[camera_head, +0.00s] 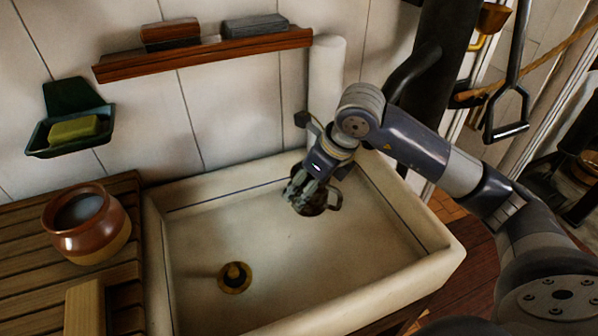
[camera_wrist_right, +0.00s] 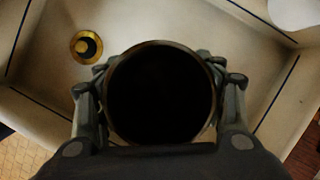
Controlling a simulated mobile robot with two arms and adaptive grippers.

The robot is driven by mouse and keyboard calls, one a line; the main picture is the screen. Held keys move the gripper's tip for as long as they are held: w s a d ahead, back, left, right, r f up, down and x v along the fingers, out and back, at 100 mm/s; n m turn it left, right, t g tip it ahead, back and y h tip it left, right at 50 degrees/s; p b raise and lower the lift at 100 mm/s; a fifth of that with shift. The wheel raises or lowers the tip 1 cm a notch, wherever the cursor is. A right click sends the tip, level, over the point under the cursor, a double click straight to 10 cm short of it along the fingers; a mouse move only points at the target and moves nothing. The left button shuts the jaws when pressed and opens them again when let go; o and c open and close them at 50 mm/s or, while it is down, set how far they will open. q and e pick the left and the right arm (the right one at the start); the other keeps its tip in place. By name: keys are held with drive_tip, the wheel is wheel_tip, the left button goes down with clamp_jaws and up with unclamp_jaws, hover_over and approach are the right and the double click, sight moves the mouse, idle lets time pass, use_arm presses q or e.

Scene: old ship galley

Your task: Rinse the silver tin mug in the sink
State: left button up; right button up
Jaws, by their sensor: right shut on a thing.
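The tin mug (camera_head: 316,204) is in my right gripper (camera_head: 305,196), over the back right part of the white sink (camera_head: 300,252). In the head view it looks dark, with its handle on the right, and the gripper partly hides it. In the right wrist view the round mug (camera_wrist_right: 160,47) opens towards the camera, its inside black. The fingers of my right gripper (camera_wrist_right: 160,95) are shut on it from both sides. I cannot tell how high the mug is above the sink floor. My left gripper is not in view.
A brass drain (camera_head: 235,277) is in the sink floor. A brown pot (camera_head: 86,224) stands on the slatted wooden board at left. A green soap dish (camera_head: 70,132) and a wooden shelf (camera_head: 205,53) are on the wall. A white column (camera_head: 326,78) stands behind the sink.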

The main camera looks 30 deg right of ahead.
sight(308, 207)
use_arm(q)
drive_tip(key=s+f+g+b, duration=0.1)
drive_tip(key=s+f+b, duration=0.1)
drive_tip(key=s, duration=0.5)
use_arm(e)
drive_tip(key=shift+s+f, duration=0.25)
drive_tip(key=shift+f, duration=0.3)
drive_tip(key=shift+s+f, duration=0.25)
drive_tip(key=shift+f, duration=0.3)
drive_tip(key=shift+x, duration=0.9)
wheel_tip(308, 207, down, 3)
drive_tip(key=shift+s+d+r+b, duration=0.1)
drive_tip(key=shift+d+r+b, duration=0.1)
drive_tip(key=shift+b, duration=0.8)
wheel_tip(308, 207, down, 10)
drive_tip(key=b, duration=0.6)
drive_tip(key=shift+f+b, duration=0.35)
drive_tip(key=shift+f, duration=0.25)
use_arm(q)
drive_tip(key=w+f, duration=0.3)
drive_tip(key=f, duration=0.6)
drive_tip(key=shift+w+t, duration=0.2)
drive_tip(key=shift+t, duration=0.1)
use_arm(e)
drive_tip(key=shift+f, duration=0.1)
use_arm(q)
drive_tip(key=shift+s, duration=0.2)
